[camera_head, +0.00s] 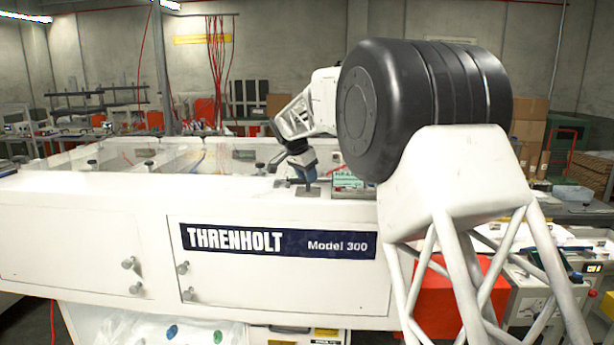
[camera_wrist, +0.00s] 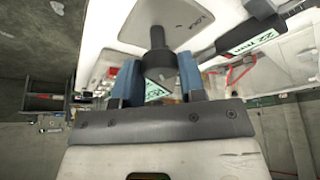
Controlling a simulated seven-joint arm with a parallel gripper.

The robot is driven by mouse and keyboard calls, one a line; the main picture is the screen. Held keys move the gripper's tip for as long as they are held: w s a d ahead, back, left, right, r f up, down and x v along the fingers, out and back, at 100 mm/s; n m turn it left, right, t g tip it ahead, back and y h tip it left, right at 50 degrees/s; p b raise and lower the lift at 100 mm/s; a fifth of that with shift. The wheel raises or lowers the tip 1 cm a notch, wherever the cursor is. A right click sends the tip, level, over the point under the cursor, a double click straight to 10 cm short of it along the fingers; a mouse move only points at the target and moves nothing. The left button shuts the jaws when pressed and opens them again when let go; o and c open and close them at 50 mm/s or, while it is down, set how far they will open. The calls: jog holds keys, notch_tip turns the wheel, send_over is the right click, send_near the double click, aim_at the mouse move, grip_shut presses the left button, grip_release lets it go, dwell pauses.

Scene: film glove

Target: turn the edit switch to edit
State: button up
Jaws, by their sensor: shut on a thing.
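The edit switch (camera_wrist: 158,42) shows in the wrist view as a dark knob with a narrower shaft, set on a pale plate (camera_wrist: 190,12) that bears the word "LOCK". My gripper (camera_head: 304,165) is over the top of the white machine in the head view, pointing down at a small grey base plate (camera_head: 308,191). In the wrist view its two blue fingers stand on either side of the dark knob and are shut on it. The knob's pointer direction and any "EDIT" mark cannot be made out.
The white machine (camera_head: 80,215) carries a "THRENHOLT Model 300" label (camera_head: 280,241) on its front. A small device with a green display (camera_head: 347,181) stands just right of my gripper. Clear covers (camera_head: 120,158) lie to the left. Benches and cartons (camera_head: 530,120) stand behind.

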dwell(0.4)
jog(key=o, duration=0.9)
jog(key=shift+r, duration=0.1)
jog(key=shift+v, duration=3.8)
